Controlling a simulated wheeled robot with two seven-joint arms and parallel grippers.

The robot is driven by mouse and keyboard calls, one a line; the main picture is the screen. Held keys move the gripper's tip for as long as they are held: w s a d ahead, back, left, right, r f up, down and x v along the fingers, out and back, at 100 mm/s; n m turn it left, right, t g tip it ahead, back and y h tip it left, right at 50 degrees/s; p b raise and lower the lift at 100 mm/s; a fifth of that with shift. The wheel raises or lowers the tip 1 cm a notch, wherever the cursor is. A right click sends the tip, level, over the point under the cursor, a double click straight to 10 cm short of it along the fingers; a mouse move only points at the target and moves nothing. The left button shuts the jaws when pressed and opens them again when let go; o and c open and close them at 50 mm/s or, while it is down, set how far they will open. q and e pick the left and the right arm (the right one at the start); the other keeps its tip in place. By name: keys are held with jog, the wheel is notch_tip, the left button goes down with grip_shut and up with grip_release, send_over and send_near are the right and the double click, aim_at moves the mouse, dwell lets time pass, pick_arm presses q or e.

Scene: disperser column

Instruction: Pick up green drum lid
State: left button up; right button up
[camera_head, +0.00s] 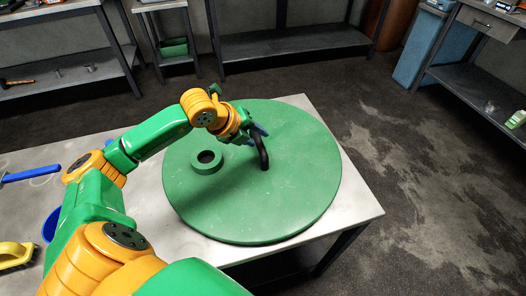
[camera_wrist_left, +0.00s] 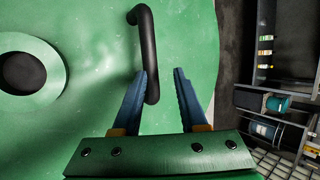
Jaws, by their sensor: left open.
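The green drum lid (camera_head: 300,165) is a large round disc lying flat on a metal table. It has a black bent handle (camera_head: 264,155) near its middle and a raised green ring (camera_head: 205,162) with a dark centre to the left. My left gripper (camera_head: 257,132) is over the lid at the handle, with its blue fingers open. In the left wrist view, the handle (camera_wrist_left: 149,55) runs down to between the fingertips (camera_wrist_left: 162,75), nearer the left finger. I cannot tell whether that finger touches it. The lid (camera_wrist_left: 100,30) fills most of that view. My right gripper is not in view.
The metal table (camera_head: 352,207) has its right edge just beyond the lid. A blue-handled tool (camera_head: 30,174), a blue container (camera_head: 50,226) and a yellow brush (camera_head: 15,254) are at the left. Shelved workbenches stand behind and at the right, with open floor between.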

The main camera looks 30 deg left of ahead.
aim_at(257, 139)
pick_arm(q)
jog(key=shift+a+y, duration=0.4)
jog(key=shift+a, duration=0.5)
jog(key=shift+f+p, duration=0.25)
jog(key=shift+p, duration=0.2)
jog(key=p+x, duration=0.1)
jog(key=x, duration=0.4)
jog(key=shift+w+d+f, duration=0.1)
jog(key=shift+w+f, duration=0.15)
jog(key=shift+f, duration=0.05)
jog(key=shift+s+r, duration=0.1)
jog(key=shift+s, duration=0.1)
jog(key=c, duration=0.6)
grip_shut()
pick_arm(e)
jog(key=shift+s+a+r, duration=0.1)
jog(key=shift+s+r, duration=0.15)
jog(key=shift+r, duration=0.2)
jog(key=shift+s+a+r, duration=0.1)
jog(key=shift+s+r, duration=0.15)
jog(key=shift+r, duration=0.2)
pick_arm(q)
jog(key=shift+w+r, duration=0.1)
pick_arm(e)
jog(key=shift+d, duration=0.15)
